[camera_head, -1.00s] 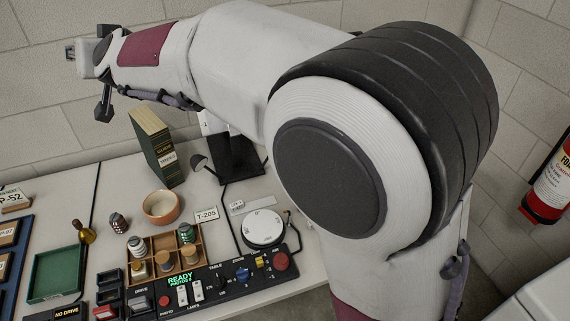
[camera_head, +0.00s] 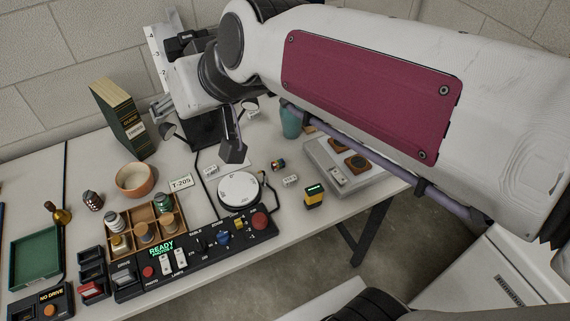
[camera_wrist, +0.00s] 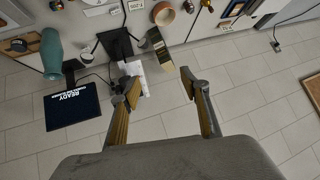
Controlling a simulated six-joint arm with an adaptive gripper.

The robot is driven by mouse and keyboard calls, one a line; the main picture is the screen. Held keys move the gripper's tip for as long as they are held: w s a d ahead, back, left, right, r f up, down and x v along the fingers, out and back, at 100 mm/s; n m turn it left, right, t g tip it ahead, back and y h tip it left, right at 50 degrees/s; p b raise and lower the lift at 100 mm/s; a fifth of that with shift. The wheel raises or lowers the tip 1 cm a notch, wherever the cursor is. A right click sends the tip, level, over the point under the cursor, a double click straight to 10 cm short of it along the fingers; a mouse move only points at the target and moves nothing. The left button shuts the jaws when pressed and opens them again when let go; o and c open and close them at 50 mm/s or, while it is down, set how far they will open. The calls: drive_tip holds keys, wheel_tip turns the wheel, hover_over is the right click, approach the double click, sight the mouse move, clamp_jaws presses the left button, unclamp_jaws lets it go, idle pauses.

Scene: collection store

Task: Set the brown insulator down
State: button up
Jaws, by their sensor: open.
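My gripper (camera_wrist: 160,82) is open in the wrist view, with nothing between its two fingers. It is up near the back of the table; the head view shows one dark finger (camera_head: 232,147) above the tabletop. A wooden compartment tray (camera_head: 137,212) holds several small ribbed or capped pieces, including a grey one (camera_head: 113,221), a green one (camera_head: 165,203) and a tan-topped one (camera_head: 143,232). A dark ribbed piece (camera_head: 92,201) stands on the table just left of the tray. I cannot tell for certain which piece is the brown insulator.
A white round turntable (camera_head: 239,191) and a black control panel (camera_head: 200,250) lie right of and in front of the tray. A terracotta bowl (camera_head: 134,181), a green book (camera_head: 120,120), a black stand (camera_wrist: 117,44) and a teal vase (camera_head: 290,122) stand farther back. A green tray (camera_head: 36,258) is at left.

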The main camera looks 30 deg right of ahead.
drive_tip(key=s+d+f+g+h, duration=0.1)
drive_tip(key=s+d+f, duration=0.4)
drive_tip(key=s, duration=0.3)
drive_tip(key=s+d+f+m+g+h, duration=0.1)
drive_tip(key=s+d+f+g+h, duration=0.1)
drive_tip(key=s+d+f, duration=0.3)
drive_tip(key=s, duration=0.4)
drive_tip(key=shift+s+d+m, duration=0.15)
drive_tip(key=shift+d+m, duration=0.15)
drive_tip(key=shift+d, duration=0.1)
